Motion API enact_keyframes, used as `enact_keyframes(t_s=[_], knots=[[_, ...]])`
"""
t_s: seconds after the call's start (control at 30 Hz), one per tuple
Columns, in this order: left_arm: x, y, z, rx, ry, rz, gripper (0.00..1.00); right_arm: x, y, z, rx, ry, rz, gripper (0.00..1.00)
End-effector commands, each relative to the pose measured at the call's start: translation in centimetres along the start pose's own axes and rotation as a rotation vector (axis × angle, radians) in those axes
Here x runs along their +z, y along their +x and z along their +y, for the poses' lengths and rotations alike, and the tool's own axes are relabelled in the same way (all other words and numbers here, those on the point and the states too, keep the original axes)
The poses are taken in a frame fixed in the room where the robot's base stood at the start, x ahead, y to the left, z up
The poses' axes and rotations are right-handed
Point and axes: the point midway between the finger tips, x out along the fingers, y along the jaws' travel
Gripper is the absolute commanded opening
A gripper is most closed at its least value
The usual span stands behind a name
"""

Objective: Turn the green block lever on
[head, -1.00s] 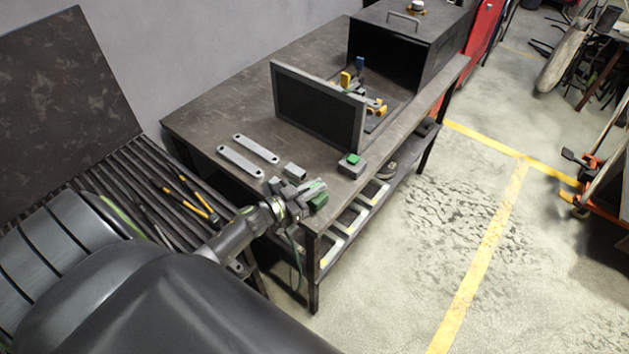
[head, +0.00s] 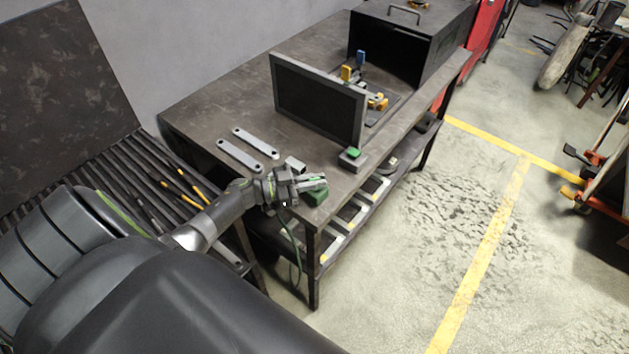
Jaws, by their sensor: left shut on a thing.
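The green block (head: 316,197) sits at the near corner of the dark workbench. My left gripper (head: 318,182) is just above it, reaching in from the left. Its fingers are shut at the top of the block, on what appears to be its lever. The fingers cover the lever, so its angle cannot be made out. My right gripper is not in view.
A grey box with a green top (head: 352,157) stands close by on the workbench (head: 225,110). Two flat grey brackets (head: 240,155) and a small grey block (head: 295,164) lie behind the gripper. A dark framed panel (head: 318,100) stands upright farther back.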

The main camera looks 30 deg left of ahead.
Motion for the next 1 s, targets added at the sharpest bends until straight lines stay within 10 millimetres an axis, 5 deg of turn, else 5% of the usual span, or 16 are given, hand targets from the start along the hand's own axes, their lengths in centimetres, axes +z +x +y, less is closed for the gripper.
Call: enact_keyframes(t_s=[0.17,0.2,0.33,0.73,1.0], knots=[[0.0,0.0,0.0,0.000,0.000,0.001,0.00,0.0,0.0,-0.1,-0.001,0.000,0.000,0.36],[0.0,0.1,0.0,-0.001,0.000,0.001,0.14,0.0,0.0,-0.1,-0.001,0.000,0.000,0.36],[0.0,0.0,0.0,-0.001,0.000,0.001,0.31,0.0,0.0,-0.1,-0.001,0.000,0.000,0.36],[-0.5,0.0,0.0,-0.002,0.001,0.000,0.31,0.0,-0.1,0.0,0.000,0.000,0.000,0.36],[-4.0,0.0,0.0,0.000,0.005,0.001,0.31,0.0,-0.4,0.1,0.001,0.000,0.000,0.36]])
